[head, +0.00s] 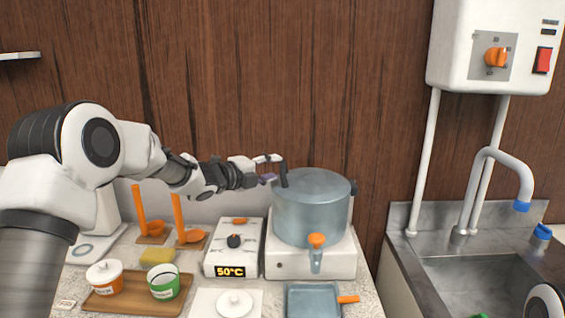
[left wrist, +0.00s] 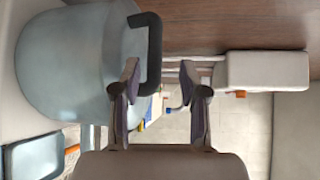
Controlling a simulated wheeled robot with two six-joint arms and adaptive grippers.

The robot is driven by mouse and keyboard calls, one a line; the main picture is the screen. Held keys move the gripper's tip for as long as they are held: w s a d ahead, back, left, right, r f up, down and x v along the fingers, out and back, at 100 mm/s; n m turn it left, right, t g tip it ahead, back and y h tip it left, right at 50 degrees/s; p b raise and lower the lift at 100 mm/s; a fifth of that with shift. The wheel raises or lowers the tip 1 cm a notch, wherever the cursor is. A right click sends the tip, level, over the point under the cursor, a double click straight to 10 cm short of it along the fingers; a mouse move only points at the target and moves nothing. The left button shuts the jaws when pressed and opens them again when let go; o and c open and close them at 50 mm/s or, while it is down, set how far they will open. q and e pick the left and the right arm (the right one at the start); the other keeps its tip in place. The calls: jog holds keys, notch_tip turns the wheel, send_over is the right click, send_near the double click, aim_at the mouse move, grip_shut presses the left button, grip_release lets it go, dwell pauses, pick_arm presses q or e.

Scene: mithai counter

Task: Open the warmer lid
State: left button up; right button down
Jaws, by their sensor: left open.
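The warmer (head: 311,215) is a large blue-grey pot on a white heater base, with an orange-knobbed tap at its front. Its lid (head: 318,182) appears flat and closed on top. A black handle (head: 284,174) stands at its left edge. My left gripper (head: 270,169) is open beside that handle. In the left wrist view, the black handle (left wrist: 154,50) shows between the spread fingers of my left gripper (left wrist: 159,72), nearer the left finger; I cannot tell whether they touch. The pot body (left wrist: 65,65) fills the left of that view. My right gripper is not seen.
A white control box (head: 233,250) reading 50°C stands left of the heater base (head: 340,263). A wooden tray (head: 130,302) with two tubs, a blue pan (head: 313,302) and a white lidded dish (head: 235,303) lie in front. A sink (head: 480,285) is at right.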

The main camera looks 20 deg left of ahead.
aim_at(283, 165)
pick_arm(q)
jog(key=x, duration=0.4)
jog(key=f+p+x, duration=0.1)
jog(key=x, duration=0.1)
jog(key=shift+w+a, duration=0.1)
jog(key=shift+a, duration=0.35)
jog(key=shift+s+r, duration=0.25)
jog(key=shift+s, duration=0.15)
jog(key=shift+s+d+r, duration=0.1)
jog(key=shift+s+r, duration=0.05)
jog(key=c, duration=0.4)
grip_shut()
